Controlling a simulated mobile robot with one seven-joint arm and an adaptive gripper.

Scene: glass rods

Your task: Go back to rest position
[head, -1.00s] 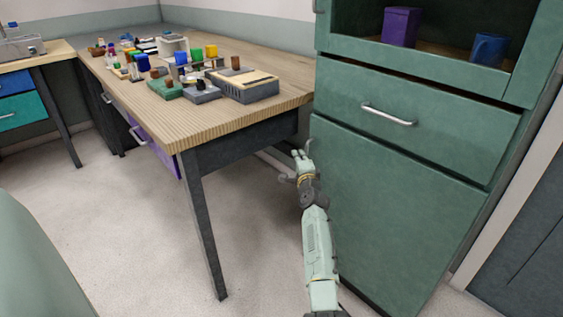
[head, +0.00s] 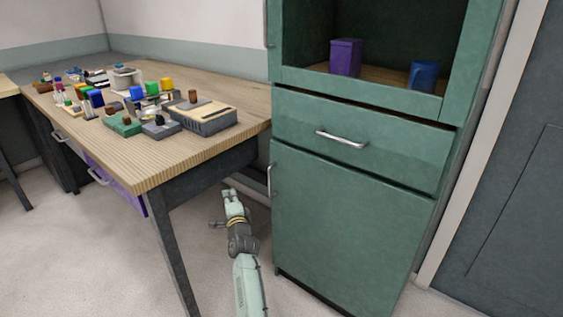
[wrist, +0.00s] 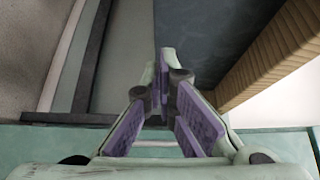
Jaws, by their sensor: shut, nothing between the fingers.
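My gripper (head: 232,194) is at the end of my outstretched arm, low between the wooden table (head: 190,165) and the green cabinet (head: 345,210). It holds nothing. In the wrist view its purple-lined fingers (wrist: 165,62) come together at the tips, with nothing between them. In the head view it is apart from the cabinet front and to the left of it.
The tabletop carries several coloured blocks, jars and a grey box (head: 203,118). A table leg (head: 172,250) stands left of my arm. Pale floor (head: 80,265) is clear at the left.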

